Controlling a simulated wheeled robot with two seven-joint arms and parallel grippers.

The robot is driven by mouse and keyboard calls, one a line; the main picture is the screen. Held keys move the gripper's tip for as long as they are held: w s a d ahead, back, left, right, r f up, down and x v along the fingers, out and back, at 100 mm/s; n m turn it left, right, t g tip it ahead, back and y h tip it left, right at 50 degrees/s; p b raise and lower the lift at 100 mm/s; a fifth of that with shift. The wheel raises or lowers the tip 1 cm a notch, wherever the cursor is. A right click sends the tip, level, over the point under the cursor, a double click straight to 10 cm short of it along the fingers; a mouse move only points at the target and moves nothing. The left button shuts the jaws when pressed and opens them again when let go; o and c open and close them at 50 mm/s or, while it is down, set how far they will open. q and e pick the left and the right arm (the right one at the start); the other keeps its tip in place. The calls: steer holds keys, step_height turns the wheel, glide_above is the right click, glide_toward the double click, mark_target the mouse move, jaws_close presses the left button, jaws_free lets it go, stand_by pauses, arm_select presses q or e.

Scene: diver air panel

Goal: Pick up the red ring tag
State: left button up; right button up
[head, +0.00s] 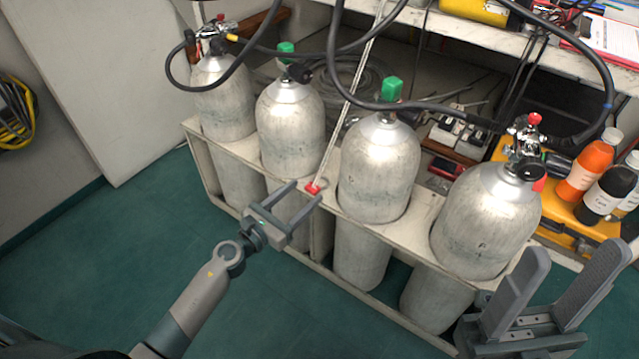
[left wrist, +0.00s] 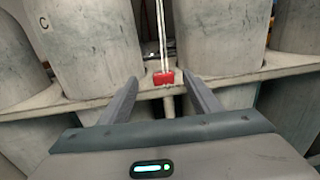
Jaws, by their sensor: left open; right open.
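The red ring tag (head: 312,188) is a small red piece at the lower end of a pale cord, on the rack's top board between the two middle cylinders. It also shows in the left wrist view (left wrist: 163,77), centred between the fingertips and a little beyond them. My left gripper (head: 307,191) is open, its fingers pointing at the tag from the front. No grip on the tag shows. My right gripper (head: 580,250) is open and empty at the lower right, in front of the rightmost cylinder.
Several grey cylinders stand in a pale rack (head: 235,150); the middle two (head: 290,125) (head: 378,165) flank the tag. Black hoses (head: 335,60) arch above. A yellow case (head: 498,150) and bottles (head: 585,165) stand at right. The green floor (head: 110,250) at left is clear.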

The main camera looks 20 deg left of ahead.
mark_target(309, 190)
arm_select(q)
steer(key=shift+d+x, duration=0.25)
steer(key=shift+x, duration=2.35)
steer(key=shift+s+r, duration=0.1)
steer(key=shift+c, duration=0.6)
steer(key=c, duration=1)
